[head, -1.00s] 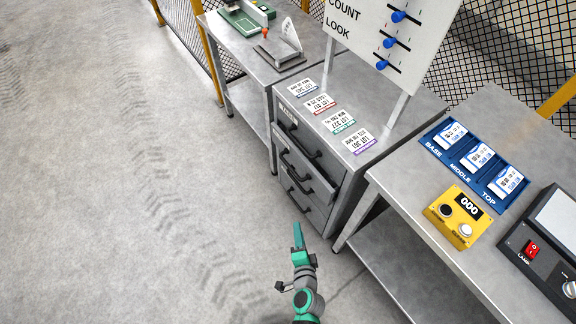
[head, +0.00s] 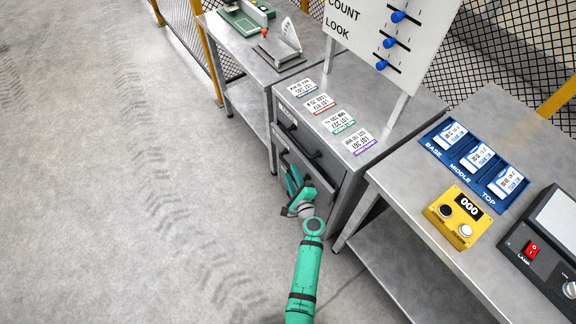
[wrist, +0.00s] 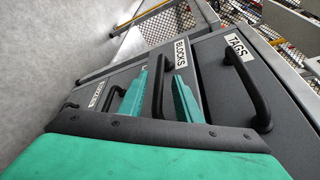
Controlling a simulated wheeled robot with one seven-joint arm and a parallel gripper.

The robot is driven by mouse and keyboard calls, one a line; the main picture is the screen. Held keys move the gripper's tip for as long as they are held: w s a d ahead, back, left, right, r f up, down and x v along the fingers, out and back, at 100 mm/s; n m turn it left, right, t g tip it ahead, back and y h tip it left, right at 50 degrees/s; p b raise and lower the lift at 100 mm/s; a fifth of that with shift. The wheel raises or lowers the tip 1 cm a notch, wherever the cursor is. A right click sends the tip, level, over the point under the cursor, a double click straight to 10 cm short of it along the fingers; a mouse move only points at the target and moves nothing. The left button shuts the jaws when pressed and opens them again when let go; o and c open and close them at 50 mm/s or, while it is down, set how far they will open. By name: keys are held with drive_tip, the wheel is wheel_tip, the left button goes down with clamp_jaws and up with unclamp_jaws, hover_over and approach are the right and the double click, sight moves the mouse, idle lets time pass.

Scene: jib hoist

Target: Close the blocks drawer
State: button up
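The blocks drawer (wrist: 186,78) is labelled BLOCKS in the wrist view, between the TAGS drawer and a lower one. It is the middle drawer in the head view (head: 318,183) and appears to stand out a little from the cabinet. Its dark bar handle (wrist: 159,84) lies between the two green fingers of my gripper (wrist: 161,76). The fingers are apart, one on each side of the handle, with gaps showing. In the head view my gripper (head: 293,180) is at the drawer front and hides part of it.
The TAGS drawer (wrist: 235,65) with its handle is above and looks shut. The grey cabinet (head: 385,110) carries several lot cards. A bench (head: 405,190) with a blue tray and yellow counter box stands right. Open floor (head: 130,180) lies left.

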sight(288, 166)
drive_tip(key=shift+x, duration=2.8)
clamp_jaws()
